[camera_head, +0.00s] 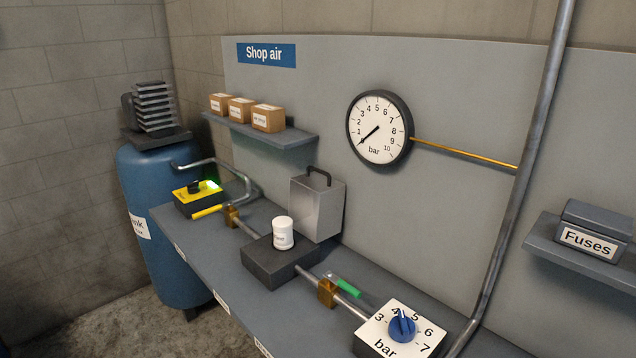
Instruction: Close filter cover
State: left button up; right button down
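A grey, box-like filter cover (316,210) with a black handle on top stands at the back of the bench, against the wall panel. It is behind and slightly right of a dark filter block (268,270). A white filter cartridge (283,233) stands upright on that block, uncovered. Whether a hinge joins the cover to the block cannot be told. Neither of my grippers is in view.
A pipe (348,304) runs along the bench, with a yellow-handled valve (207,211), a green-handled valve (347,287) and a blue regulator knob (403,327). A shelf (290,143) with boxes hangs above. A gauge (379,128) reads about 0.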

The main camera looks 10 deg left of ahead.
aim_at(316, 204)
jog(key=j+z, duration=0.35)
jog(key=k+j+z, duration=0.1)
jog(key=j+z, duration=0.3)
jog(key=k+j+z, duration=0.15)
jog(key=j+z, duration=0.2)
jog(key=j, duration=0.15)
